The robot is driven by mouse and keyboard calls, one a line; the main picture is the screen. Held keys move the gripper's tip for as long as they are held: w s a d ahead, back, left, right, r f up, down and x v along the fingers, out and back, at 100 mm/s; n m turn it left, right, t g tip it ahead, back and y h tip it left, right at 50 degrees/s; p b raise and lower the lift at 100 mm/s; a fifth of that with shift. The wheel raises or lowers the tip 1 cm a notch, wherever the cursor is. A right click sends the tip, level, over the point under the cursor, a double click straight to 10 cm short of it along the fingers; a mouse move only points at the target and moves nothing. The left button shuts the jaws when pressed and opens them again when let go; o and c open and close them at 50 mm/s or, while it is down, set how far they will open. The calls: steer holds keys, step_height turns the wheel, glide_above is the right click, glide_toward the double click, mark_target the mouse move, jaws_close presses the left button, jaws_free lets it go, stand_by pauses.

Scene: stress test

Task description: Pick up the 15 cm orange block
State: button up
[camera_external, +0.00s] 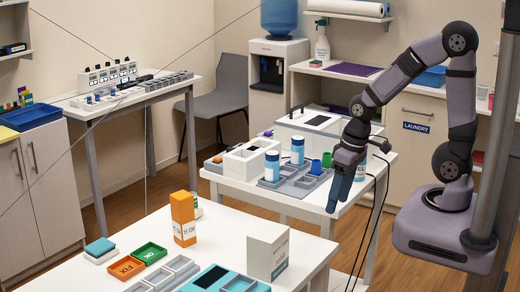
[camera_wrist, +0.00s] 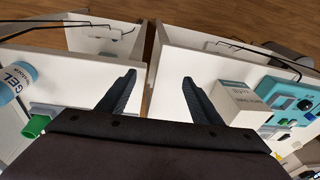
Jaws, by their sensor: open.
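The orange block (camera_external: 183,215) stands upright on the near white table (camera_external: 110,282) in the external view. It is tall, with a pale label and dark lettering on its lower part. It does not show in the wrist view. My gripper (camera_external: 336,205) hangs fingers down to the right of the block, well apart from it, near the front right edge of the middle table. In the wrist view my gripper (camera_wrist: 158,80) is open, with nothing between its two dark fingers, above a gap between two white tables.
A white box (camera_external: 267,254) stands right of the block; a teal device (camera_external: 218,280) lies in front. Green (camera_external: 150,252) and orange (camera_external: 126,267) trays lie to the left. The middle table (camera_external: 280,200) carries blue-white bottles (camera_external: 297,152) and grey racks. Cables hang beside my arm.

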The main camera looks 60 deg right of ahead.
steer(key=w+a+r+t+y, duration=0.1)
steer(key=w+a+t+y, duration=0.15)
steer(key=w+a, duration=0.7)
steer(key=t+b, duration=0.2)
steer(key=t, duration=0.4)
glide_toward(186, 198)
steer(key=w+d+f, duration=0.1)
steer(key=d+f, duration=0.1)
steer(key=d, duration=0.2)
steer(key=shift+w+a+f+m+t+h+b, duration=0.35)
steer(key=shift+a+m+t+h, duration=0.2)
steer(key=shift+a+h, duration=0.6)
steer(key=shift+w+a+f+m+t+h+b, duration=0.4)
steer(key=shift+a+m+h, duration=0.1)
steer(key=shift+a+h, duration=0.6)
steer(key=shift+w+a+f+m+t+h+b, duration=0.3)
steer(key=shift+a+m+t+h, duration=0.25)
steer(key=shift+a+h, duration=0.55)
steer(key=shift+a+p+x, duration=0.2)
steer(key=shift+p+x, duration=0.35)
steer(key=shift+x, duration=1.25)
steer(key=shift+a+p+x, duration=0.25)
steer(key=shift+p+x, duration=0.25)
steer(key=shift+x, duration=1.35)
steer(key=shift+w, duration=0.1)
